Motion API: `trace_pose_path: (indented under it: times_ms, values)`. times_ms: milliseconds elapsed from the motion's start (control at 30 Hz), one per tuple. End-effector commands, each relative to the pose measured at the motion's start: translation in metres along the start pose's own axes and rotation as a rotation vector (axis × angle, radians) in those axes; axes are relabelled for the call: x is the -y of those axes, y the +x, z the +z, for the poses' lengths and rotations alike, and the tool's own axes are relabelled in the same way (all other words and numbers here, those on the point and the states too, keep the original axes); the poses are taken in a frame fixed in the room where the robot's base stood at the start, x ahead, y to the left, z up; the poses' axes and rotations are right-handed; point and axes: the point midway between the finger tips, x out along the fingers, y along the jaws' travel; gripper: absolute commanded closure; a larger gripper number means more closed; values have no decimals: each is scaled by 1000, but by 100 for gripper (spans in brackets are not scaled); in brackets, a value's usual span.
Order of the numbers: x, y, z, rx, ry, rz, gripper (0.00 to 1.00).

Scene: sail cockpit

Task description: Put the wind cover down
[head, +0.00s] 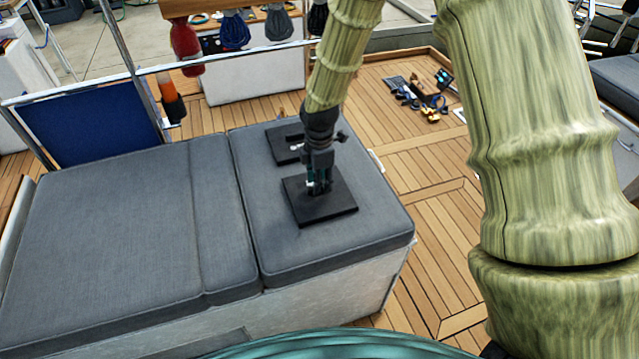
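My gripper (319,184) points down over the right part of the grey seat cushion, at the middle of a flat dark square piece (335,208). This piece looks like the wind cover, though I cannot be sure. It lies level at or just above the cushion; I cannot tell whether it touches it. The fingertips meet its upper side, but their gap is too small to judge, so I cannot tell whether they grip it. A second dark flat piece (282,141) lies behind, partly hidden by my gripper.
The grey cushioned seat (110,225) has wide free room on the left. A blue panel (90,125) and metal rails stand behind it. Several small items, including a blue-handled tool (437,103), lie on the wooden deck (425,185).

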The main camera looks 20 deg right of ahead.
Motion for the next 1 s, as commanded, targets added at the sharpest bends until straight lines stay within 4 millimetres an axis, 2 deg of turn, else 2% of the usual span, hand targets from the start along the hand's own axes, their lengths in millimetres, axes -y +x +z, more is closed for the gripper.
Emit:
trace_pose_path:
  times_ms: [600, 800, 1000]
  values:
    - [0, -89, 0, 0, 0, 2, 67]
    - [0, -102, 0, -1, 0, 0, 67]
    - [0, -105, 0, 0, 0, 0, 67]
